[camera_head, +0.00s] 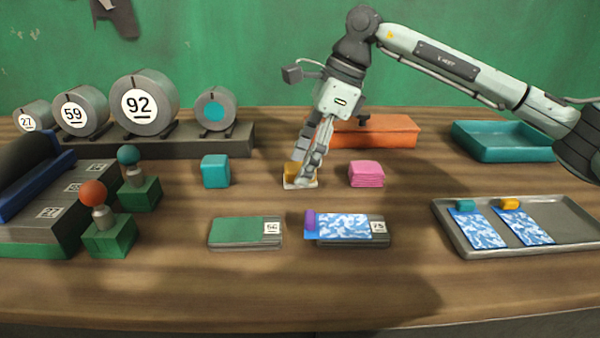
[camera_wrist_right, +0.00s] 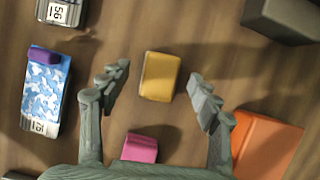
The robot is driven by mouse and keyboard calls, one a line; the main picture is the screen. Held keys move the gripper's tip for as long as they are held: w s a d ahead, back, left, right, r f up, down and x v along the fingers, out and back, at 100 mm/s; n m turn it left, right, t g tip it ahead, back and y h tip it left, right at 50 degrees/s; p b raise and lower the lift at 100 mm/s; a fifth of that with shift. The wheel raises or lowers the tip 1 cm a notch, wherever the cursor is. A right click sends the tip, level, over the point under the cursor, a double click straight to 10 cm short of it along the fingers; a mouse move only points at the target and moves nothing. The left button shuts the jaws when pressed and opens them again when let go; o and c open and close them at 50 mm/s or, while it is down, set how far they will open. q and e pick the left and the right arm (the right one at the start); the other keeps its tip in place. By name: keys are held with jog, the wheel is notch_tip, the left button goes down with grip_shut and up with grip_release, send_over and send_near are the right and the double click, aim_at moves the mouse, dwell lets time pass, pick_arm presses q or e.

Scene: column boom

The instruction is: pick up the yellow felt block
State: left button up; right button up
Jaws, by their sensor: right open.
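The yellow felt block (camera_head: 291,170) stands on the wooden table, partly hidden behind my right gripper's fingers in the head view. My right gripper (camera_head: 304,172) points down at it from above. In the right wrist view the yellow block (camera_wrist_right: 160,76) lies in the gap between the two spread fingers, with room showing on both sides. My right gripper (camera_wrist_right: 157,86) is open and holds nothing. Its height above the table is hard to tell. My left gripper is not in view.
A pink block (camera_head: 366,174) sits right of the gripper, a teal block (camera_head: 215,171) to the left. An orange box (camera_head: 372,131) stands behind. Flat plates (camera_head: 245,232) lie in front; a grey tray (camera_head: 450,235) and teal tray (camera_head: 500,141) are at the right.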

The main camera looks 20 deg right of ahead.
aim_at(291, 166)
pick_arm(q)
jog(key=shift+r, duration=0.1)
pick_arm(e)
jog(key=c, duration=1.3)
jog(key=shift+r, duration=0.1)
jog(key=shift+r, duration=0.25)
notch_tip(291, 166, up, 3)
jog(key=shift+w, duration=0.1)
pick_arm(q)
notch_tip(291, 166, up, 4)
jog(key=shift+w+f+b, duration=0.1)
jog(key=shift+b, duration=0.7)
pick_arm(e)
jog(key=s+a+r, duration=0.2)
jog(key=s, duration=0.1)
jog(key=s+a+r, duration=0.5)
jog(key=s, duration=0.1)
jog(key=shift+a+r, duration=0.15)
jog(key=shift+a, duration=0.1)
